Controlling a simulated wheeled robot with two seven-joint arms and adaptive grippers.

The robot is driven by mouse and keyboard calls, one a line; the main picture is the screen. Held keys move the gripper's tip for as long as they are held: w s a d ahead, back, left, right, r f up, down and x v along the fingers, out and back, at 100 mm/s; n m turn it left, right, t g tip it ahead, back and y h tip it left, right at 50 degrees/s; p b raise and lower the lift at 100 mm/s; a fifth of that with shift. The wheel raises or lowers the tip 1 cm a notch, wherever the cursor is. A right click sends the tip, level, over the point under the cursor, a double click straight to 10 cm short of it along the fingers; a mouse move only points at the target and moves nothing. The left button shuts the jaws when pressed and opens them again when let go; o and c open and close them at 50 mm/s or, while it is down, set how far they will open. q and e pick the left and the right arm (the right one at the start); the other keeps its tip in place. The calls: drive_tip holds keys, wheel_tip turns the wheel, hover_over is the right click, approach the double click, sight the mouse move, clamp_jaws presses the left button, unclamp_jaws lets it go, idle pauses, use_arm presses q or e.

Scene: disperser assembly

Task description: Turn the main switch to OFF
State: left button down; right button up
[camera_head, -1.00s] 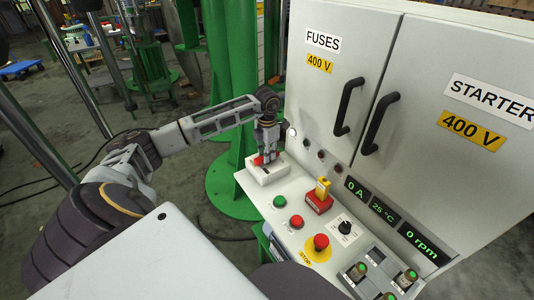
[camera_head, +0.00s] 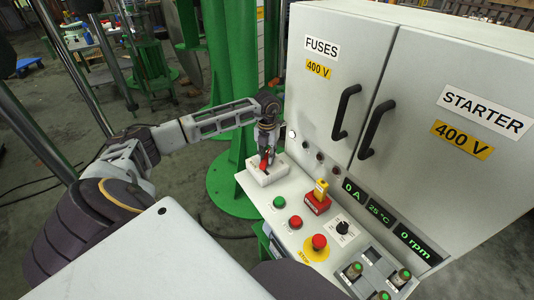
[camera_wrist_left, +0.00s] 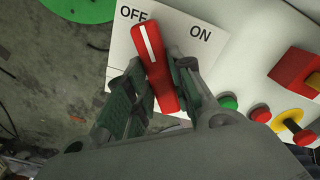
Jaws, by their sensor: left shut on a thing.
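The main switch has a red handle with a white stripe on a white plate marked OFF and ON. In the left wrist view the handle (camera_wrist_left: 158,65) slants, its striped end pointing up near the OFF word and away from ON. My left gripper (camera_wrist_left: 157,78) is shut on the handle, with one finger on each side. In the head view my left gripper (camera_head: 266,148) points down at the white switch plate (camera_head: 268,177), at the panel's far left end. The red handle (camera_head: 265,161) is partly hidden by the fingers. My right gripper is not in view.
Right of the switch, the sloped panel holds a green button (camera_head: 279,202), a red button (camera_head: 295,222), a red-and-yellow switch (camera_head: 318,199) and an emergency stop (camera_head: 319,242). The grey cabinet (camera_head: 440,60) with black handles rises behind. A green column (camera_head: 232,160) stands close behind the arm.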

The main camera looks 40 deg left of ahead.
use_arm(q)
drive_tip(key=shift+r+n+p, duration=0.1)
drive_tip(key=shift+n+p, duration=0.35)
drive_tip(key=shift+n, duration=0.75)
drive_tip(key=n+p, duration=0.1)
drive_tip(key=n, duration=0.3)
drive_tip(key=shift+p, duration=0.4)
drive_tip(key=n+p, duration=0.1)
drive_tip(key=n, duration=0.2)
drive_tip(key=shift+n, duration=0.6)
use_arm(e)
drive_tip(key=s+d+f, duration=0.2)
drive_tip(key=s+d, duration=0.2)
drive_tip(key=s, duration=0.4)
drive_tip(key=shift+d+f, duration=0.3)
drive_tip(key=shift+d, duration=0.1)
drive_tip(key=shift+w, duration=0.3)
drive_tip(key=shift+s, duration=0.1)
use_arm(q)
drive_tip(key=c, duration=1.4)
unclamp_jaws()
drive_tip(key=shift+o, duration=0.8)
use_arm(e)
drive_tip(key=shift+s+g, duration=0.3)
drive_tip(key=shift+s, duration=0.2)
